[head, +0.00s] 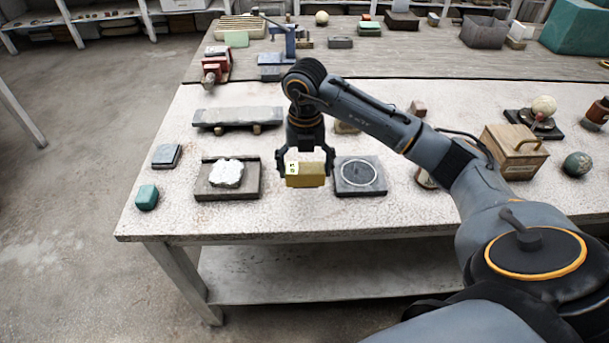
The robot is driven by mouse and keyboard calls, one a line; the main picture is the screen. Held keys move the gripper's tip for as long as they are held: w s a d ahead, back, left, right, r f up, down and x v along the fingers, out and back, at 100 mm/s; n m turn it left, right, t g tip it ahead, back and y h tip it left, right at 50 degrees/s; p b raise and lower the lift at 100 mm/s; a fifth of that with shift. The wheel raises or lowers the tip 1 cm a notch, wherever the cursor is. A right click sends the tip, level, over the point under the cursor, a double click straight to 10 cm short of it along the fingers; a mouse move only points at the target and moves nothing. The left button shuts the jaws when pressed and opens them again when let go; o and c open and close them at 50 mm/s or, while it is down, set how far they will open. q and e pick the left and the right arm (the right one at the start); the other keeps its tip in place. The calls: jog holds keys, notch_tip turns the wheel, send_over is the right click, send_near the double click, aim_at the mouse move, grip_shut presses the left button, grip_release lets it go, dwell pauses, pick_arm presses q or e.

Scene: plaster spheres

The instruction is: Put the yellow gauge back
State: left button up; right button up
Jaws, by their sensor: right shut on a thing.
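The yellow gauge (305,175) is a small yellow block with a pale label on its left end. My right gripper (305,165) points down and is shut on it, with one finger at each side. The gauge is over the front part of the table, between a tray with a white lump and a dark square plate. I cannot tell whether its underside touches the table. My left gripper does not show.
The tray with a white lump (227,173) is left of the gauge. The dark plate with a pale ring (360,176) is close on its right. A wooden box (513,150) and a plaster sphere (543,106) stand at right.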

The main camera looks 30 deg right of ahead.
jog(key=w+f, duration=0.1)
jog(key=w+d+f, duration=0.1)
jog(key=f, duration=0.1)
jog(key=shift+d, duration=0.15)
notch_tip(320, 180, down, 3)
jog(key=shift+w+r+p, duration=0.1)
jog(key=shift+p, duration=0.75)
jog(key=shift+f, duration=0.35)
jog(key=o, duration=0.9)
jog(key=shift+c, duration=0.2)
jog(key=shift+r, duration=0.3)
notch_tip(320, 180, up, 12)
jog(key=b, duration=0.2)
jog(key=shift+f, duration=0.15)
